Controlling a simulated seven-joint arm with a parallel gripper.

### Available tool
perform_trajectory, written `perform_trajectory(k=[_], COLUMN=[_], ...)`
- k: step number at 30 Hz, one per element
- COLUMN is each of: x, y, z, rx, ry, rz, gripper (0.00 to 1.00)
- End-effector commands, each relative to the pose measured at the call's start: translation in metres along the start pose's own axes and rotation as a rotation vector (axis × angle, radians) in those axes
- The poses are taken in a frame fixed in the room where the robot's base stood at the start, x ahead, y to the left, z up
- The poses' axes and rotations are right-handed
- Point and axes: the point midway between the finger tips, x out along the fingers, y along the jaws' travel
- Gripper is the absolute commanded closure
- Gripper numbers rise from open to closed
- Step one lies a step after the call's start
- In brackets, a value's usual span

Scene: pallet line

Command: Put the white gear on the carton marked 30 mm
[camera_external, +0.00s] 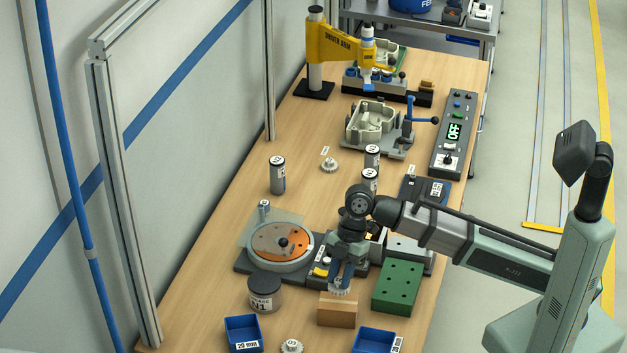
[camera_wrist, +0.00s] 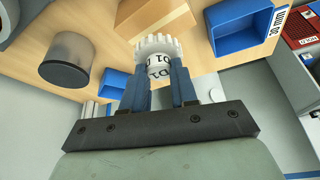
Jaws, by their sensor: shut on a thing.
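My gripper (camera_external: 343,280) points down and is shut on a white gear (camera_external: 341,291), with one finger on each side of it in the wrist view (camera_wrist: 160,82). The held gear (camera_wrist: 152,44) has a white label with black characters. A brown carton (camera_external: 336,312) stands just in front of and below the gear; in the wrist view the carton (camera_wrist: 165,18) is beyond it. I cannot read a mark on the carton or tell the gap. The front right blue bin (camera_external: 372,341) carries a label that seems to read 30 mm.
Another blue bin (camera_external: 242,334) marked 20 mm stands front left, beside a dark jar (camera_external: 265,293). Other white gears lie at the front edge (camera_external: 292,346) and further back (camera_external: 329,165). A green block with holes (camera_external: 397,287) stands right of the carton.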

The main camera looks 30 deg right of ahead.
Motion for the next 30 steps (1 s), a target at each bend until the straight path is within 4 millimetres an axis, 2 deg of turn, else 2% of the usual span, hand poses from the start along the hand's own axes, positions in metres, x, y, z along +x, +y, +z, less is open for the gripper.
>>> perform_trajectory(k=[8,15,28,29,30], x=[0.017,0.041,0.045,0.045,0.045], y=[0.000,0.000,0.000,0.000,0.001], z=[0.007,0.017,0.019,0.019,0.018], rx=[0.000,0.002,0.001,0.001,0.001], ry=[0.000,-0.001,0.000,0.000,0.000], rz=[0.000,0.000,0.001,0.001,0.002], gripper=[1.00,1.00,1.00,0.70,0.67])
